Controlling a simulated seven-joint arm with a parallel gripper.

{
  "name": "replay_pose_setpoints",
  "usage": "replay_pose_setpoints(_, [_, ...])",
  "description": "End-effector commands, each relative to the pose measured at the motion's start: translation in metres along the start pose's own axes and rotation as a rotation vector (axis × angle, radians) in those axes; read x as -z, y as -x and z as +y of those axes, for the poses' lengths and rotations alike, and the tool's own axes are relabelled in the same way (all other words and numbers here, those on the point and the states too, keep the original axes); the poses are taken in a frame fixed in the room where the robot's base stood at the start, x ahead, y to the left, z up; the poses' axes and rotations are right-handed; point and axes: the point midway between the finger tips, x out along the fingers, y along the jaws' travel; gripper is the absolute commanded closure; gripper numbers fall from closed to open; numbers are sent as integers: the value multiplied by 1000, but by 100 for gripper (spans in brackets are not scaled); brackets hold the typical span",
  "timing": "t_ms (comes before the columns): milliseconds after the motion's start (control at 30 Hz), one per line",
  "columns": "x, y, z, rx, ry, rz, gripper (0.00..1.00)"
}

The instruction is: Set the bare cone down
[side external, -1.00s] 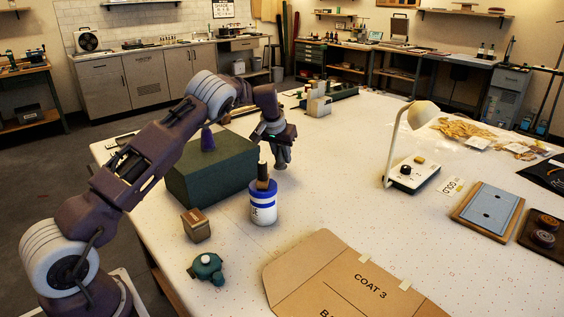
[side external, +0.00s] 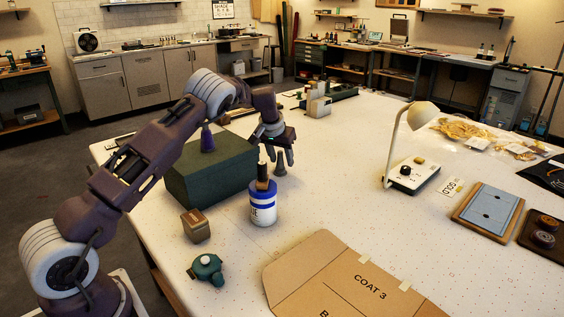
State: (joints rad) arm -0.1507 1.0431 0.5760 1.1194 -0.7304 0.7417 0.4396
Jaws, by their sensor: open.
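A bare grey cone (side external: 280,165) stands upright on the white table just right of the dark green box. My gripper (side external: 279,155) is right above it, with its fingers spread apart on either side of the cone's upper part. The cone's top is partly hidden between the fingers, and I cannot tell if they touch it. A purple cone (side external: 207,141) stands on top of the dark green box (side external: 213,170), partly behind my arm.
A white and blue jar (side external: 263,209) with a brush-like dark top stands in front of the gripper. A small brown box (side external: 195,226) and a teal object (side external: 207,268) are nearer. A lamp (side external: 410,150) stands to the right. The table between cone and lamp is clear.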

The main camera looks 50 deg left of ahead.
Motion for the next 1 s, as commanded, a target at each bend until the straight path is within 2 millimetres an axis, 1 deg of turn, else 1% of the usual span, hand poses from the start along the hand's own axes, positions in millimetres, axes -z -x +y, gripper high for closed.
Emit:
replay_pose_setpoints(33, [1, 13, 1, -2, 2, 4, 55])
replay_pose_setpoints(100, [1, 30, 0, -2, 2, 4, 55])
replay_pose_setpoints(300, [0, 78, 1, -2, 0, 2, 55])
replay_pose_setpoints(433, [0, 97, 1, -2, -1, 0, 55])
replay_pose_setpoints(500, [0, 102, 0, -2, 0, 0, 55])
replay_pose_setpoints(633, [-1, 105, 1, -2, 1, -1, 55])
replay_pose_setpoints(667, [-1, 108, 1, -5, 3, -1, 55])
replay_pose_setpoints(700, [-3, 117, 4, -14, 8, 2, 55])
replay_pose_setpoints(733, [-6, 128, 7, -26, 13, 3, 55])
replay_pose_setpoints(767, [-11, 143, 12, -44, 20, 5, 55])
replay_pose_setpoints(833, [-32, 189, 27, -98, 31, 5, 55])
replay_pose_setpoints(867, [-46, 211, 36, -126, 32, 2, 55])
replay_pose_setpoints(900, [-69, 241, 47, -161, 22, -1, 55])
replay_pose_setpoints(967, [-109, 284, 63, -208, -6, -3, 55])
replay_pose_setpoints(1000, [-141, 310, 72, -234, -36, -3, 55])
